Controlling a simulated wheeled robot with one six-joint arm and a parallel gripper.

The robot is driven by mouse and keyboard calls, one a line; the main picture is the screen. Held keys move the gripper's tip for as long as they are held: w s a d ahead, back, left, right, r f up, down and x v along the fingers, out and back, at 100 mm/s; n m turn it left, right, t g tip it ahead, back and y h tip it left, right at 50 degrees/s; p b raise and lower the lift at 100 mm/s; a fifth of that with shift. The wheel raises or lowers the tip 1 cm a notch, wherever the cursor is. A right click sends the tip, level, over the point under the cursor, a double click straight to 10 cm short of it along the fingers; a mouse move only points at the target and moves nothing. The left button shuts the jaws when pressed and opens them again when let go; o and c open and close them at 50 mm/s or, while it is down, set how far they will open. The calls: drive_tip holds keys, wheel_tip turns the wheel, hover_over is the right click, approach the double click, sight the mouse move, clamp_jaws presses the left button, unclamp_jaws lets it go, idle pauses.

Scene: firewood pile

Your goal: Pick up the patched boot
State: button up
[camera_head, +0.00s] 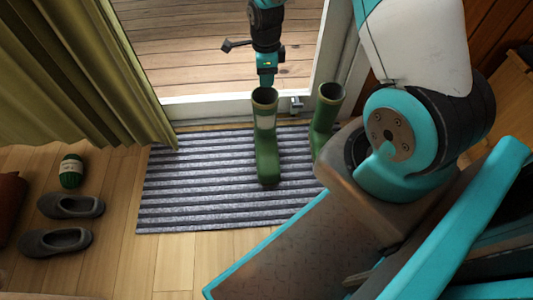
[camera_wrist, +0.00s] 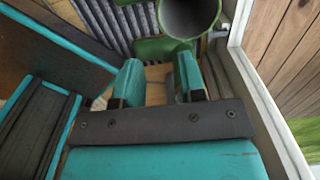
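The patched boot (camera_head: 265,145) is a green rubber boot with a pale patch on its upper shaft. It stands upright on the striped mat, toe towards the camera. A second green boot (camera_head: 327,120) stands to its right, partly hidden by my arm. My gripper (camera_head: 267,80) points down at the patched boot's top in the head view; contact cannot be told there. In the wrist view my gripper (camera_wrist: 160,80) is open, with nothing seen between its fingers. A green boot's dark round opening (camera_wrist: 189,14) shows just beyond the fingertips; no patch is visible there.
The striped mat (camera_head: 195,190) lies before a glass door with a white frame (camera_head: 205,107). A curtain (camera_head: 75,70) hangs at upper left. The mat's left half is clear.

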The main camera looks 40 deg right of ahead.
wheel_tip(320, 180, down, 9)
drive_tip(key=b, duration=0.4)
drive_tip(key=shift+f, duration=0.1)
wheel_tip(320, 180, down, 5)
drive_tip(key=b, duration=0.4)
drive_tip(key=shift+f+b, duration=0.1)
drive_tip(key=shift+b, duration=0.25)
drive_tip(key=shift+c, duration=0.2)
clamp_jaws()
idle(0.4)
